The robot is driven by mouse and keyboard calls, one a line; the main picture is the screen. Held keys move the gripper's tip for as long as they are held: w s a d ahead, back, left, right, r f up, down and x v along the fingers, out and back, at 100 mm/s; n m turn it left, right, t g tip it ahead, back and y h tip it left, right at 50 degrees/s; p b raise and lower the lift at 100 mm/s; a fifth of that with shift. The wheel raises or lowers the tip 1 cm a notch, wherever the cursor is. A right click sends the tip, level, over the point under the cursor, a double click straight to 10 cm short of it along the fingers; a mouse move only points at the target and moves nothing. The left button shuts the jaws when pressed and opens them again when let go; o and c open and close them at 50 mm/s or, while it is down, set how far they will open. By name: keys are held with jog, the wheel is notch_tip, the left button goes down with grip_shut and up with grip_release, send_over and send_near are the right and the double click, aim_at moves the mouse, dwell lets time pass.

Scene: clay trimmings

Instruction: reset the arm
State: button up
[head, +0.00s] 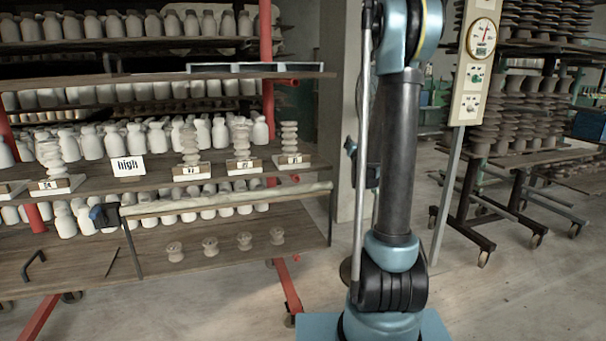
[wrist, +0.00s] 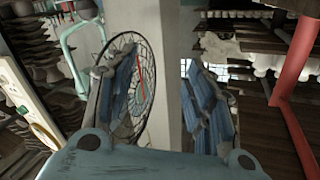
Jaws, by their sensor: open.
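My arm (head: 395,150) stands upright right of centre in the head view, and its upper end runs out of the top of the picture. My gripper (wrist: 163,90) shows in the wrist view with its two blue-padded fingers wide apart. Nothing is held between them, and a pale pillar (wrist: 165,50) stands behind the gap. In the head view I cannot clearly make out the gripper.
A shelf rack (head: 230,180) with white bottles, stacked clay pieces and a "high" card (head: 127,166) stands at left. A gauge panel (head: 474,70) on a post and wheeled racks (head: 500,170) stand at right. The floor (head: 510,290) at lower right is clear.

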jog(key=s+a+n+g+y, duration=0.25)
jog(key=s+a, duration=0.25)
jog(key=s, duration=0.3)
jog(key=s+a+n+g+y, duration=0.25)
jog(key=s+a, duration=0.25)
jog(key=s, duration=0.3)
jog(key=s+d+f+g+h, duration=0.1)
jog(key=s+f+g, duration=0.2)
jog(key=s, duration=0.7)
jog(key=s+d+f+g+h, duration=0.1)
jog(key=s+f+g, duration=0.3)
jog(key=s+f, duration=0.4)
jog(key=s+d+f+g+h, duration=0.1)
jog(key=s+d+f+g, duration=0.2)
jog(key=s, duration=1.1)
notch_tip(320, 180, down, 3)
jog(key=shift+s+r+g, duration=0.15)
jog(key=shift+s+g, duration=0.1)
jog(key=shift+g, duration=0.15)
jog(key=shift+w, duration=0.1)
jog(key=shift+w+f, duration=0.2)
jog(key=shift+w, duration=0.15)
